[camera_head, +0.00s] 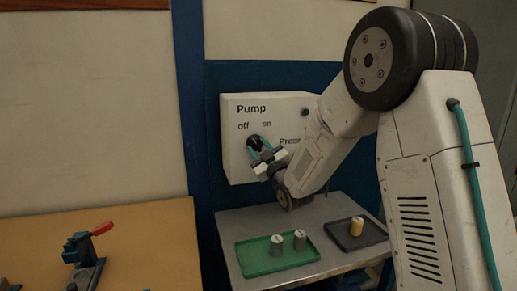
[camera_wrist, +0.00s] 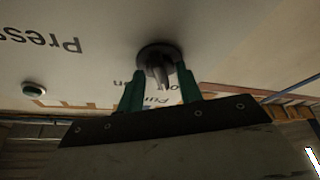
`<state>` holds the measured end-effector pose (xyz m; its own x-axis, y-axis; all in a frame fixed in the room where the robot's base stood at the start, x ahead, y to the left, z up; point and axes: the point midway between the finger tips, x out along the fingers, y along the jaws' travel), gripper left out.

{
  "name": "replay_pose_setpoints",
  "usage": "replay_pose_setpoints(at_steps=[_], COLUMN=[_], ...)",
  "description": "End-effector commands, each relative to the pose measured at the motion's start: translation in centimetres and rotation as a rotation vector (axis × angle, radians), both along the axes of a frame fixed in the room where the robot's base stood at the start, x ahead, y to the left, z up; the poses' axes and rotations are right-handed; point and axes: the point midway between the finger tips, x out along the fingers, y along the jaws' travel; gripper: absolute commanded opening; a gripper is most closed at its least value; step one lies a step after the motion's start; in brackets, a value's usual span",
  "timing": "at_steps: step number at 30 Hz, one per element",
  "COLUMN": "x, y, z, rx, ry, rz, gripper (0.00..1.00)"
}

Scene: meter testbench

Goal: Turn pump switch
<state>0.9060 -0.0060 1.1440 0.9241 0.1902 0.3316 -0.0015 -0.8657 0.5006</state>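The pump switch is a dark round knob (camera_head: 254,142) with a raised grip on a white panel (camera_head: 236,165) marked "Pump", "off" and "on". The knob also shows in the wrist view (camera_wrist: 158,59), its grip pointing down in that picture. My gripper (camera_head: 261,151) is at the knob in the head view. In the wrist view its two green fingers (camera_wrist: 160,78) stand apart, one on each side of the grip, with a gap visible on each side. Which label the knob points to cannot be told, as my fingers partly cover it.
A green button (camera_wrist: 33,89) sits on the panel near "Press". A red-handled device (camera_head: 86,258) stands on the left wooden table (camera_head: 150,235).

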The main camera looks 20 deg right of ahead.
Motion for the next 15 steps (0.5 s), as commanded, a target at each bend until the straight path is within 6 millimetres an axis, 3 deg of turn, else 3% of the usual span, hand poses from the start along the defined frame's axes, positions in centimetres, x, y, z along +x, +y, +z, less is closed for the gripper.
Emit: replay_pose_setpoints(at_steps=[9, 13, 15], x=[0.34, 0.33, 0.33], y=[0.19, 0.17, 0.17], z=[0.13, 0.12, 0.12], rx=[0.001, 0.001, 0.001], ry=[0.000, 0.001, 0.001], rz=[0.002, 0.001, 0.001], gripper=[0.35, 0.00, 0.00])
